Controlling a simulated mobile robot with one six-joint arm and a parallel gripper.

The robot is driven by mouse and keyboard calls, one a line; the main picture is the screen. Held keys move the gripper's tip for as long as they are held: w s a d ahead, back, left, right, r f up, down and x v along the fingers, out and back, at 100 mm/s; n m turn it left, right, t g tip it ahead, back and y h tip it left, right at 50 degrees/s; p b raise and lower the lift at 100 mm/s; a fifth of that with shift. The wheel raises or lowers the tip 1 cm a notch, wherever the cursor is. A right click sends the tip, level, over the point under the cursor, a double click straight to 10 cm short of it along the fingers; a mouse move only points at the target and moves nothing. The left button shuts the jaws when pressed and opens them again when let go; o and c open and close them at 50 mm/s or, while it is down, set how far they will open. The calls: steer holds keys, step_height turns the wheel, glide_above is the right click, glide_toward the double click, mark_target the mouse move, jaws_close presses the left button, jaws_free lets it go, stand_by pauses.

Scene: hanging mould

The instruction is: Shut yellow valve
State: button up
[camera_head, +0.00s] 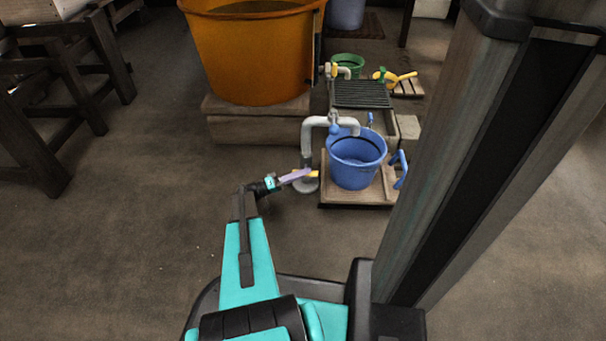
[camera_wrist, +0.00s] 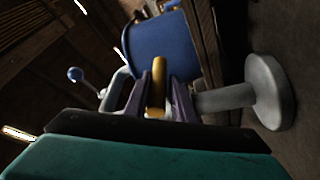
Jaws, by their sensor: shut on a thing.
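The yellow valve handle (camera_head: 314,173) sits low on the grey pipe, left of the blue bucket. In the wrist view the yellow handle (camera_wrist: 158,84) stands between the two purple fingers. My gripper (camera_head: 303,176) reaches it from the left and is shut on it. The wrist view shows my gripper (camera_wrist: 158,98) with one finger on each side of the handle. The valve body is mostly hidden behind the fingers. The grey pipe (camera_head: 307,138) rises from a round foot on the floor and bends over towards the bucket.
The blue bucket (camera_head: 353,178) stands on a low wooden platform (camera_head: 335,201) just right of my gripper. A blue-handled valve (camera_head: 334,129) is on the pipe above. A large orange tub (camera_head: 250,60) stands behind on a wooden base.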

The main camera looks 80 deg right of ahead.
steer(key=shift+r, duration=0.3)
steer(key=o, duration=0.9)
steer(key=shift+w+a+f, duration=0.1)
steer(key=shift+w+f, duration=0.05)
steer(key=shift+w, duration=0.05)
steer(key=shift+p+v, duration=2.65)
steer(key=shift+v, duration=4.1)
